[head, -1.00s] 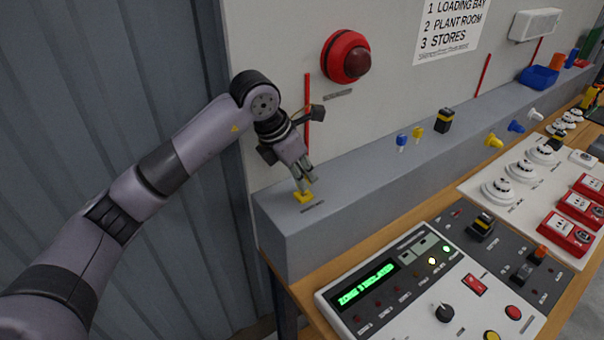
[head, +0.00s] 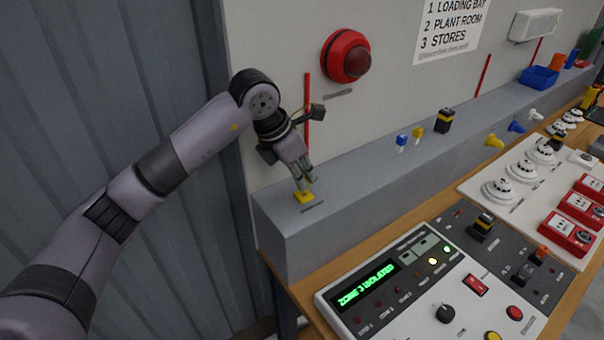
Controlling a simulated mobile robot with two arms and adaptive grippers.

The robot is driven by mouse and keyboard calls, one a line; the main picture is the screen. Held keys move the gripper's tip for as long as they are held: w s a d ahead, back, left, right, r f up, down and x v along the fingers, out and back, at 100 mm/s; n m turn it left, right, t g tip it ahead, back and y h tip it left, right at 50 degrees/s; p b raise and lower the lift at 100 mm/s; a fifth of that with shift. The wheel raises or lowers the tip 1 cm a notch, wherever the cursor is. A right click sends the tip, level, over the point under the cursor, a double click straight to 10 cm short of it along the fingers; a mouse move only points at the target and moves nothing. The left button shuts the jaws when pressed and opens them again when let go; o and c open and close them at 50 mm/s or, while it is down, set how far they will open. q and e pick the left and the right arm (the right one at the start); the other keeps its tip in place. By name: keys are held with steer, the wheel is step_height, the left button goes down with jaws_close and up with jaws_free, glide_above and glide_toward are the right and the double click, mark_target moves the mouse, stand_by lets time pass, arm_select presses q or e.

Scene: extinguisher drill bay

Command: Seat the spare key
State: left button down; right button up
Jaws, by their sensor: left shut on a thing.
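My left gripper (head: 305,186) points down over the near left end of the grey ledge (head: 292,232). It is shut on a small yellow piece (head: 304,198) at the ledge top, next to a small dark label. The fingers hide part of this piece, so I cannot tell whether it is the spare key or whether it is seated in anything. A blue key-like piece (head: 402,140) and a yellow one (head: 418,131) stand upright farther along the ledge. My right gripper is not in view.
A black and yellow block (head: 445,120) stands farther along the ledge. The control panel (head: 400,315), with its lit green display (head: 368,284), lies in front. A red beacon (head: 346,56) is on the wall. The ledge between my gripper and the key-like pieces is clear.

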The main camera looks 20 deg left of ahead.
arm_select(q)
steer(key=shift+f+b, duration=0.7)
stand_by(0.7)
steer(key=c, duration=1.5)
jaws_free()
steer(key=shift+c, duration=0.2)
steer(key=o, duration=0.3)
steer(key=shift+r+p, duration=2)
steer(key=shift+r, duration=1.55)
